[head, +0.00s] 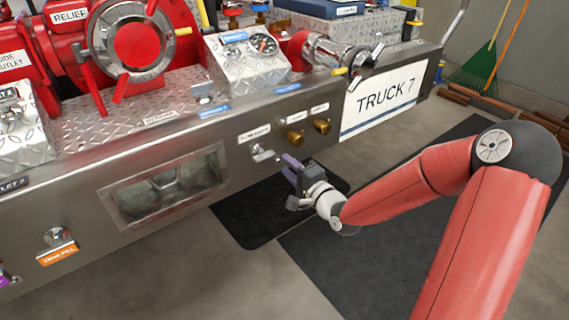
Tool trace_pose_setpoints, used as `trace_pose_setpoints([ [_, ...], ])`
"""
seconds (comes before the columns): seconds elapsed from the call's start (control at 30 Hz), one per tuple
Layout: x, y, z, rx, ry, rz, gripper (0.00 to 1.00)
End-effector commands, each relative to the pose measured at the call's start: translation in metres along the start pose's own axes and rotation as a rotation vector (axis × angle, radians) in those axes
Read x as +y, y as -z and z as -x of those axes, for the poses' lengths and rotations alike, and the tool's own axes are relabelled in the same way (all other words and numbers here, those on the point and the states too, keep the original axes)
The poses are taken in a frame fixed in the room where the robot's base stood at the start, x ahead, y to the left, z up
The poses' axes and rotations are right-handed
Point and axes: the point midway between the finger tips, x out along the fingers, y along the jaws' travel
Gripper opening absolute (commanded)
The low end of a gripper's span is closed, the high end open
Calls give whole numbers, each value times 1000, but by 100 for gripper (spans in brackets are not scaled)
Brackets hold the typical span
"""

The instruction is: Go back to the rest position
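My gripper (292,184) is at the end of my red arm, near the middle of the picture. It is just in front of the lower edge of the steel bumper panel (235,150). A small silver lever or knob (263,153) on the panel is close to its upper left, with a gap that I cannot judge. The fingers are small and partly hidden by the gripper body, so I cannot tell if they are open or shut. No held object shows.
Two brass knobs (322,127) sit above the gripper, left of a "TRUCK 7" sign (383,101). A recessed window (168,187) is at left. Red pump parts (137,45) and a gauge box (247,60) stand on top. Dark mats (340,262) cover the floor below.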

Motion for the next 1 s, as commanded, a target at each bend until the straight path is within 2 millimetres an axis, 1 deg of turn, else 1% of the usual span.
trace_pose_setpoints([
  [0.43,1,-1,0,-1,-13,16,33],
  [0.53,7,-3,1,-3,-89,105,33],
  [0.63,17,-2,9,-1,-242,282,33],
  [0.7,21,1,20,2,-377,438,33],
  [0.77,21,7,34,7,-495,569,33],
  [0.8,18,11,45,11,-570,647,33],
  [0.87,11,16,63,16,-676,753,33],
  [0.97,-8,22,97,19,-839,897,33],
  [1.0,-17,22,112,18,-898,941,33],
])
